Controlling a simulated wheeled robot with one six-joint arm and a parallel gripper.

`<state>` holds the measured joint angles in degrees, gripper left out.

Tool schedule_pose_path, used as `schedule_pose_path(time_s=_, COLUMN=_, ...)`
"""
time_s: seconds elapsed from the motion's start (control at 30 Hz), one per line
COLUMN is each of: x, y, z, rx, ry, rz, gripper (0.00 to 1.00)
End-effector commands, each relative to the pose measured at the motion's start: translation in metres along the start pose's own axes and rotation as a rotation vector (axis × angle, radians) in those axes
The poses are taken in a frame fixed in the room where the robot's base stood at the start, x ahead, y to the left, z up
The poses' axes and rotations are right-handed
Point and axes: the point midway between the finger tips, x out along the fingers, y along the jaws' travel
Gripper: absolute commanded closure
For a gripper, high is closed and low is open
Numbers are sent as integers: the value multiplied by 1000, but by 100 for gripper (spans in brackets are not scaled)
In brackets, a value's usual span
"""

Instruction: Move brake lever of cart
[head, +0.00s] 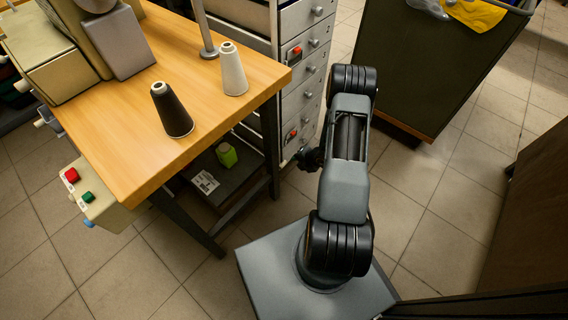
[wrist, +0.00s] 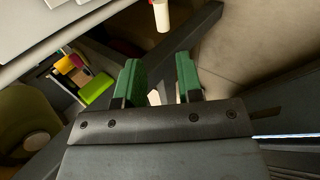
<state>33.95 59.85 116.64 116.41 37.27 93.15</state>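A dark green cart (head: 440,60) stands at the upper right in the head view. I cannot make out its brake lever for sure in either view. In the wrist view, a short pale rod with a red end (wrist: 160,15) shows at the top, beyond the fingertips; I cannot tell whether it is the lever. My gripper (wrist: 160,80) has two green-padded fingers set apart, with nothing between them. The rod is ahead of the gap and not touching it. In the head view my arm mostly hides the gripper.
A wooden table (head: 130,120) with a black cone (head: 172,112) and a white cone (head: 232,70) is at the left. A drawer cabinet (head: 305,75) stands behind it. A brown panel (head: 525,220) is at the right. Tiled floor (head: 440,190) is clear between cart and panel.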

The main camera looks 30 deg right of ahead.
Motion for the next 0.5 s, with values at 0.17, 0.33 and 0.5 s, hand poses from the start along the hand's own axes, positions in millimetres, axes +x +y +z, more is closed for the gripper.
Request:
schedule_pose_path(time_s=0.17, x=25, y=-5, z=2, rx=54, ry=-12, rz=-4, gripper=66)
schedule_pose_path(time_s=0.33, x=59, y=-6, z=2, rx=49, ry=-11, rz=-4, gripper=66)
schedule_pose_path(time_s=0.5, x=91, y=-6, z=2, rx=48, ry=-12, rz=-3, gripper=66)
